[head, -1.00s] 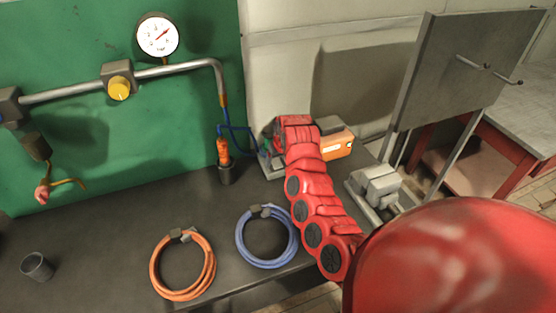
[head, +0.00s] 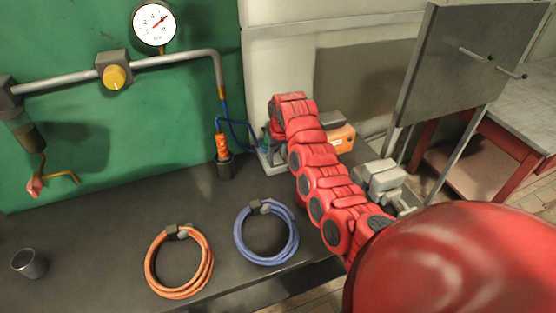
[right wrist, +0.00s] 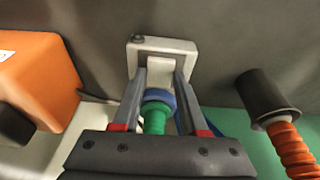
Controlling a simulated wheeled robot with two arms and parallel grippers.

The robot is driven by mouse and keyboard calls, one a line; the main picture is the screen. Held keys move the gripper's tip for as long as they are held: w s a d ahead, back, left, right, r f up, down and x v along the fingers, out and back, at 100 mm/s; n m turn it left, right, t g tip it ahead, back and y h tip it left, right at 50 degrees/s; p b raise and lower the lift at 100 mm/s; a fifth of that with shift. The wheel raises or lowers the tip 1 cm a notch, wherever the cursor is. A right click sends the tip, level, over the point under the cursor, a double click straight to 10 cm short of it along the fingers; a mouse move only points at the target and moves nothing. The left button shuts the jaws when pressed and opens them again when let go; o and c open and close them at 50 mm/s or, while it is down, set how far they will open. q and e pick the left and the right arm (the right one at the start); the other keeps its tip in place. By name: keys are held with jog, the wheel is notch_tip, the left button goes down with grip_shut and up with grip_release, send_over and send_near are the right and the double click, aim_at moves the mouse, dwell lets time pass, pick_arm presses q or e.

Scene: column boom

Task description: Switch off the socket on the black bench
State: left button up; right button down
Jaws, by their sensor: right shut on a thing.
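The socket is a pale grey unit on the black bench (head: 100,210) by the wall. In the head view its grey base (head: 272,165) shows beside my right arm, which hides most of it. In the right wrist view the socket (right wrist: 187,47) is at top centre, with a pale switch block (right wrist: 158,72) on its face. My right gripper (right wrist: 160,78) has its two fingers on either side of this block, shut on it. A green and blue plug (right wrist: 155,118) shows between the fingers, apart from them. My left gripper is not in view.
An orange box (head: 340,138) stands right of the socket. An orange-handled tool in a dark holder (head: 225,168) stands left of it. Blue (head: 266,258) and orange (head: 152,268) hose coils and a dark cup (head: 30,263) lie forward. A grey clamp (head: 380,180) is at the right.

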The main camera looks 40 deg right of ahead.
jog(key=shift+f+g+b, duration=0.25)
jog(key=shift+g+b, duration=0.25)
jog(key=shift+b, duration=0.05)
jog(key=shift+w+r, duration=0.15)
jog(key=shift+w, duration=0.05)
jog(key=shift+r, duration=0.1)
jog(key=shift+c, duration=2.2)
grip_release()
jog(key=shift+r, duration=0.1)
jog(key=shift+d, duration=0.1)
